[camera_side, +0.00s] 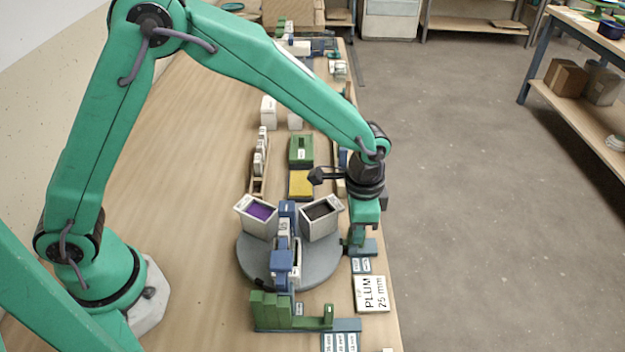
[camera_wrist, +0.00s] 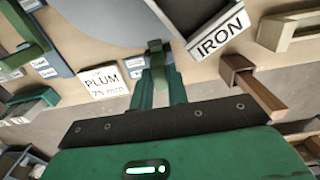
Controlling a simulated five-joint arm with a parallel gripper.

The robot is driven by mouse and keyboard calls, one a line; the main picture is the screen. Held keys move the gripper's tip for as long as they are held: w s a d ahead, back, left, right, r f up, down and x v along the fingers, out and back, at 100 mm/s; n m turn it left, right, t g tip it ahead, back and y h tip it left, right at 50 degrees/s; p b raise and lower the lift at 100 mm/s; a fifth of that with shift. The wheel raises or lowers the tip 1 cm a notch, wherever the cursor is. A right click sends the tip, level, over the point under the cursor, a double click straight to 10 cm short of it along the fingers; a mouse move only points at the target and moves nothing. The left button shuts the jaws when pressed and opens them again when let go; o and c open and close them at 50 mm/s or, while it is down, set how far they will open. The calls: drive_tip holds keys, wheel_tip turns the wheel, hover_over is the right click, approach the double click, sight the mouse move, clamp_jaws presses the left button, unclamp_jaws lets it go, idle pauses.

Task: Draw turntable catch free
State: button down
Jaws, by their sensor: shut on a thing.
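The turntable (camera_side: 314,273) is a grey disc near the table's right edge. My gripper (camera_side: 355,240) is at its right rim, pointing down. In the wrist view my gripper (camera_wrist: 158,80) is shut on a small green catch (camera_wrist: 155,48), whose far end lies close to the disc's edge (camera_wrist: 105,22). I cannot tell whether the catch touches the disc. A pale bucket with purple glaze (camera_side: 257,222) stands on the disc's left. A pale bucket with dark glaze (camera_side: 318,227) stands on its right; its label reads IRON in the wrist view (camera_wrist: 220,38).
A blue and white upright mechanism (camera_side: 283,258) stands on the disc between the buckets. A green bracket (camera_side: 285,318) is in front. Green and yellow blocks (camera_side: 301,185) stand behind the turntable. Left table is clear.

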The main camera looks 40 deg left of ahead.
drive_tip(key=shift+w+d, duration=0.5)
idle(0.4)
drive_tip(key=c, duration=1.5)
unclamp_jaws()
drive_tip(key=shift+o, duration=0.2)
drive_tip(key=shift+r, duration=3.5)
drive_tip(key=shift+a, duration=0.1)
